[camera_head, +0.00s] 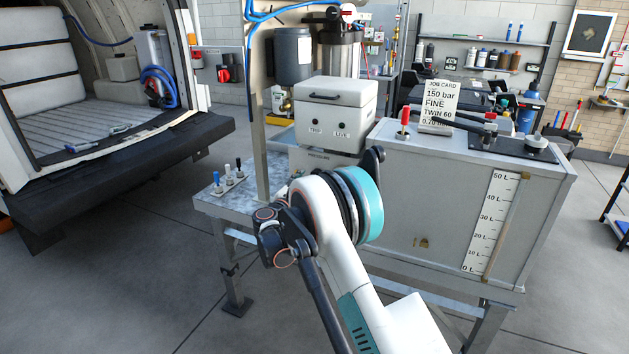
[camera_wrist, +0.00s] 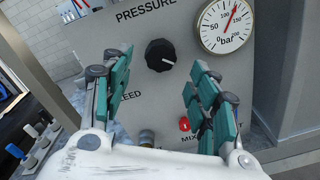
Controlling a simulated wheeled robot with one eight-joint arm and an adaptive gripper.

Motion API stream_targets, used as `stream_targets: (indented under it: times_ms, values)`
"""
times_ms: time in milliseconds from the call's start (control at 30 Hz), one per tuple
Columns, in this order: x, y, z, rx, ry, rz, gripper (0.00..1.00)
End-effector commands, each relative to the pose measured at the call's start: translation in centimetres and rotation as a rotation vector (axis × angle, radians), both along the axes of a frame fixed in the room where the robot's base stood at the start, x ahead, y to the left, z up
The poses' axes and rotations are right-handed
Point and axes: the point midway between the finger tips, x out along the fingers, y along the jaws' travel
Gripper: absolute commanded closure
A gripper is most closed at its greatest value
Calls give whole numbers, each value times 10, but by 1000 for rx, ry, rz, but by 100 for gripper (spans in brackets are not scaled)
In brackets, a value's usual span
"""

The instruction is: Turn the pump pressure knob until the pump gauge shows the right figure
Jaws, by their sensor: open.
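The black pressure knob (camera_wrist: 160,56) sits on a grey panel under the word PRESSURE in the wrist view. Its white mark points right and slightly down. The round white pump gauge (camera_wrist: 225,26), marked in bar, is right of it and cut by the frame's top edge. Its red needle points up and right, seemingly between 100 and 150. My gripper (camera_wrist: 160,80) is open, its teal-padded fingers left and right of the knob in the picture; contact cannot be told. In the head view my arm hides the knob and gripper. The job card (camera_head: 441,101) reads 150 bar, FINE, TWIN 60.
A red indicator (camera_wrist: 184,124) and a brass-coloured fitting (camera_wrist: 147,138) lie lower on the panel. Several small toggle-like parts (camera_head: 229,177) stand on the metal bench left of my arm. A grey tank (camera_head: 440,190) with a litre scale stands right.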

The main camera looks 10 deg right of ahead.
Motion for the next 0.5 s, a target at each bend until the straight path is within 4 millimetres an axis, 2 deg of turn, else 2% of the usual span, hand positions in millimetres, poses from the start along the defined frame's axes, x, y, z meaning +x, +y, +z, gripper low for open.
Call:
stream_targets:
  times_ms: [200, 500]
  values:
    - [30, -24, -2, 0, 0, -1, 46]
    - [46, -36, 0, 1, -1, 0, 46]
